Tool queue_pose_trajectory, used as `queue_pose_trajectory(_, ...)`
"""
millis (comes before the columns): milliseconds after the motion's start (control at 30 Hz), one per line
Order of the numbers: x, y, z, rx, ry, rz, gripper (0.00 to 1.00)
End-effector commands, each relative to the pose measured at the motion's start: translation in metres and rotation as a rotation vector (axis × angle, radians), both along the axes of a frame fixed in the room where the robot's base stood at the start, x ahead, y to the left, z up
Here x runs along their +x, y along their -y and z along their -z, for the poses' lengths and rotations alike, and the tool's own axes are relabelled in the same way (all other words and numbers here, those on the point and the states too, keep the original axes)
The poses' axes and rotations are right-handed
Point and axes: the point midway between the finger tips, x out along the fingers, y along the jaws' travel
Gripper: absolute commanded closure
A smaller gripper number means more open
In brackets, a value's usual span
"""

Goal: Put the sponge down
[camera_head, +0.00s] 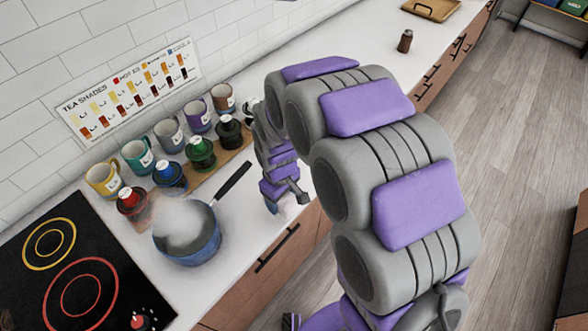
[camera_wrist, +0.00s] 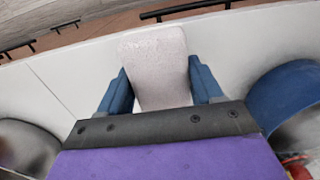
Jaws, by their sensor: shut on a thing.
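My gripper (camera_wrist: 161,88) shows two blue fingers in the wrist view, shut on a pale, pinkish-white sponge (camera_wrist: 154,58). The sponge sits between the fingers and sticks out past their tips over the white counter. In the head view my gripper (camera_head: 286,198) points down near the counter's front edge, to the right of the pot's handle. The sponge is mostly hidden there by my gripper. I cannot tell whether the sponge touches the counter.
A blue pot (camera_head: 188,247) with steam stands left of my gripper; its side also shows in the wrist view (camera_wrist: 282,92). Several mugs and lidded jars line the wall, beside a black cooktop (camera_head: 65,270). A brown bottle (camera_head: 405,41) stands farther along the largely clear counter (camera_head: 365,48).

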Motion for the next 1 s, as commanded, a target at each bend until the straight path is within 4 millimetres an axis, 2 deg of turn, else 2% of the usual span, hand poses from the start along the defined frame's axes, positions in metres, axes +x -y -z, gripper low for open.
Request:
queue_pose_trajectory(67,0.003,0.002,0.002,0.006,-0.001,-0.016,0.68)
queue_pose_trajectory(167,0.018,0.009,0.004,0.01,-0.004,-0.017,0.68)
queue_pose_trajectory(300,0.051,0.015,0.007,0.011,0.001,-0.015,0.68)
queue_pose_trajectory(700,0.127,0.018,0.015,0.002,0.0,-0.017,0.68)
queue_pose_trajectory(867,0.144,0.025,0.015,0.006,0.001,-0.017,0.68)
queue_pose_trajectory(1000,0.149,0.031,0.014,0.01,0.0,-0.016,0.68)
